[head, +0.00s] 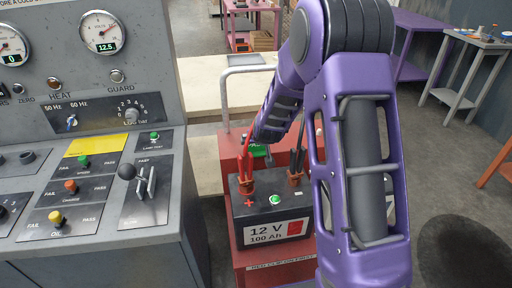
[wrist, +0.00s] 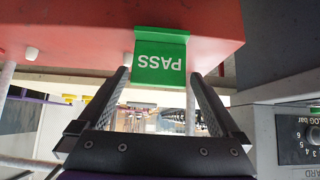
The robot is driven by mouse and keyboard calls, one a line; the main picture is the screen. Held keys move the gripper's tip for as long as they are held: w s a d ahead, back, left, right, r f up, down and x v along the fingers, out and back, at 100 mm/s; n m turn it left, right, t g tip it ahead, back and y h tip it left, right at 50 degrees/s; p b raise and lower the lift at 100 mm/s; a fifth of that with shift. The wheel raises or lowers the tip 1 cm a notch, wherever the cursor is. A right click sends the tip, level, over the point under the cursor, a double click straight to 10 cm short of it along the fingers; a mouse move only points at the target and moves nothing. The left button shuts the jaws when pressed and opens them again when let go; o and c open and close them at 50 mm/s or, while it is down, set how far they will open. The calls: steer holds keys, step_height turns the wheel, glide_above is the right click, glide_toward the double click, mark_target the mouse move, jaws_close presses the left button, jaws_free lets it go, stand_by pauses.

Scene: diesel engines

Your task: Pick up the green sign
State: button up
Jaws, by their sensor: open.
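The green sign (wrist: 160,62) reads PASS and appears upside down in the wrist view, at the edge of a red surface. In the head view the green sign (head: 259,151) shows only as a small patch on the red cart, behind the battery and partly covered by my arm. My gripper (wrist: 160,76) is open, with one finger on each side of the sign's lower part in the wrist view. I see gaps between the fingers and the sign, and cannot tell how deep the sign sits between them. In the head view my arm hides most of the gripper.
A black 12 V battery (head: 270,214) with red and black clamps stands on the red cart (head: 262,262), close to my gripper. A grey handle rail (head: 226,100) rises behind it. A grey control console (head: 110,255) stands at left. Open floor (head: 440,150) lies at right.

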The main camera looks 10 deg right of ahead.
mark_target(256, 150)
steer(key=x, duration=0.4)
steer(key=shift+w+d+f, duration=0.1)
steer(key=shift+w+f, duration=0.05)
steer(key=shift+f, duration=0.3)
steer(key=shift+r, duration=0.1)
steer(key=c, duration=1)
